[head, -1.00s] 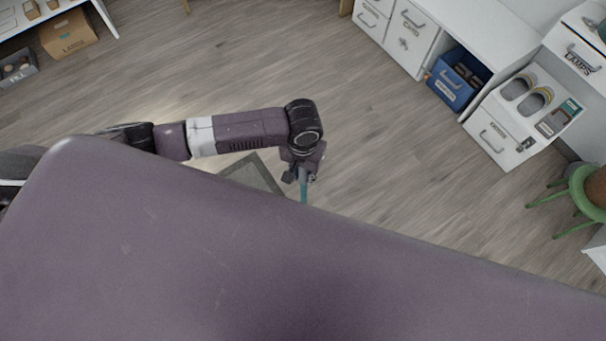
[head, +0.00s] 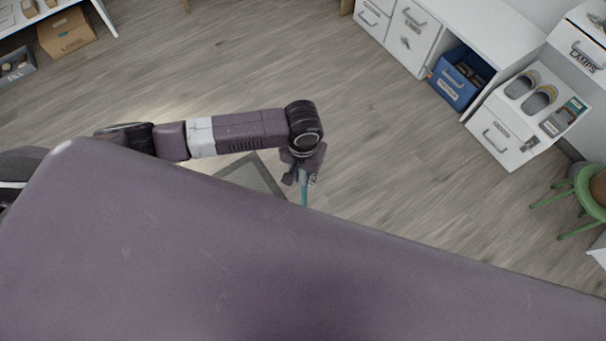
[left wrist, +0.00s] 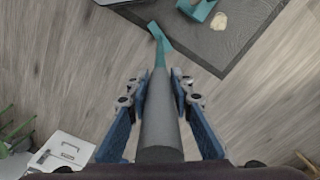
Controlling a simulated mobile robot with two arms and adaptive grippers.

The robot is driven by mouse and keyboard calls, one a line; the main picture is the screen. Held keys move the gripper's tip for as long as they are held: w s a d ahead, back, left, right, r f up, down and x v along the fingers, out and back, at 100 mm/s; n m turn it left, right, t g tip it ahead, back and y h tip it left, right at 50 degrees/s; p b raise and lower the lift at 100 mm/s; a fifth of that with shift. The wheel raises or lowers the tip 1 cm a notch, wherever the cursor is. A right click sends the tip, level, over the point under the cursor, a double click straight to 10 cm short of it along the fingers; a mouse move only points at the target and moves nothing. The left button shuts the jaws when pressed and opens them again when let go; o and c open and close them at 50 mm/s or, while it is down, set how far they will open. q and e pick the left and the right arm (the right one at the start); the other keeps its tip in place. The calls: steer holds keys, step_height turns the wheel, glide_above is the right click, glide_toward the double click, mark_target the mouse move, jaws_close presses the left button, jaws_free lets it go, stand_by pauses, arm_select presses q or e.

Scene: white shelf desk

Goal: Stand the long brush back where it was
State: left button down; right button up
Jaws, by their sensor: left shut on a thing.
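The long brush has a grey handle (left wrist: 158,125) and a teal lower end (left wrist: 158,40) in the left wrist view. A short teal piece of it (head: 304,195) shows below my left gripper (head: 303,176) in the head view. My left gripper (left wrist: 160,98) is shut on the handle, with a blue finger on each side. The brush points away from the wrist, towards the floor. Its far end is beside the edge of a dark grey mat (left wrist: 232,45); I cannot tell whether it touches the floor. My right gripper is not in view.
On the mat lie a teal object (left wrist: 198,8) and a pale lump (left wrist: 219,21). White drawers (head: 505,130) and a blue bin (head: 455,78) stand at the right, near a green stool (head: 575,200). A cardboard box (head: 68,32) is far left. The middle floor is open.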

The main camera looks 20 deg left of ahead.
arm_select(q)
steer(key=shift+f, duration=0.4)
steer(key=c, duration=1.6)
jaws_free()
steer(key=shift+r, duration=0.1)
step_height(320, 180, up, 12)
steer(key=shift+f, duration=0.2)
steer(key=shift+r, duration=0.15)
